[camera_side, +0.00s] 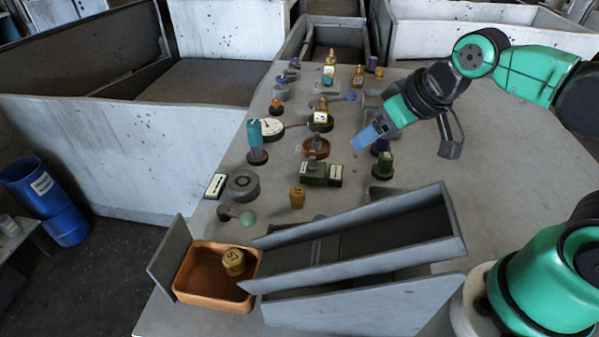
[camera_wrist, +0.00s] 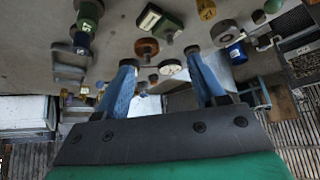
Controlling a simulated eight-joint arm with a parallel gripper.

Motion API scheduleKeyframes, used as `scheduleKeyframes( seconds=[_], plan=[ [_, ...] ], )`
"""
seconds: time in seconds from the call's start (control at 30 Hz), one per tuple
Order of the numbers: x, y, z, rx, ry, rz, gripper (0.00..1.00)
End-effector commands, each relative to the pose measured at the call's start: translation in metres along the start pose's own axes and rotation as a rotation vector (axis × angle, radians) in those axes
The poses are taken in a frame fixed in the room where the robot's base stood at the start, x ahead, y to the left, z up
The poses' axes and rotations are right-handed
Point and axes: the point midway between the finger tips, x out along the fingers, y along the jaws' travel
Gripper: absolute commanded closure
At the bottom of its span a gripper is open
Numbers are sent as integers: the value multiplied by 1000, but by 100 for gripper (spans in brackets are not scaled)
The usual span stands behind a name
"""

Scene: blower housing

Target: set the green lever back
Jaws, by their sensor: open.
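The green lever (camera_side: 248,217) has a pale green ball knob on a short dark arm and lies low on the table, near the front left in the side view. Its knob (camera_wrist: 272,6) seems to show at the top right edge of the wrist view, partly cut off. My gripper (camera_side: 360,142) has blue fingers and hangs over the right middle of the table, well apart from the lever, up and to the right of it. In the wrist view the fingers (camera_wrist: 160,58) are spread with nothing held between them.
A grey ring (camera_side: 243,185), a yellow knob (camera_side: 297,197) and a green labelled block (camera_side: 313,173) stand near the lever. A teal upright handle (camera_side: 256,133) is behind. An orange tray (camera_side: 214,300) and a sloped grey chute (camera_side: 350,240) lie in front.

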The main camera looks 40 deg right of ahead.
Motion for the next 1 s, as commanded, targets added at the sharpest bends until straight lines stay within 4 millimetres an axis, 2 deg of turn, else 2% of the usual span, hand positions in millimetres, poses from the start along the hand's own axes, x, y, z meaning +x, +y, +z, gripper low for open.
scheduleKeyframes(
  seconds=[0.17,0.3,0.43,0.6,0.8,1.0],
  plan=[
    [12,-35,-25,-46,-136,-83,37],
    [31,-72,-39,-94,-269,-147,37],
    [54,-109,-42,-145,-392,-197,37],
    [82,-149,-34,-207,-525,-240,37],
    [99,-171,-24,-244,-601,-258,37],
    [116,-176,-12,-247,-610,-259,37]
  ],
)
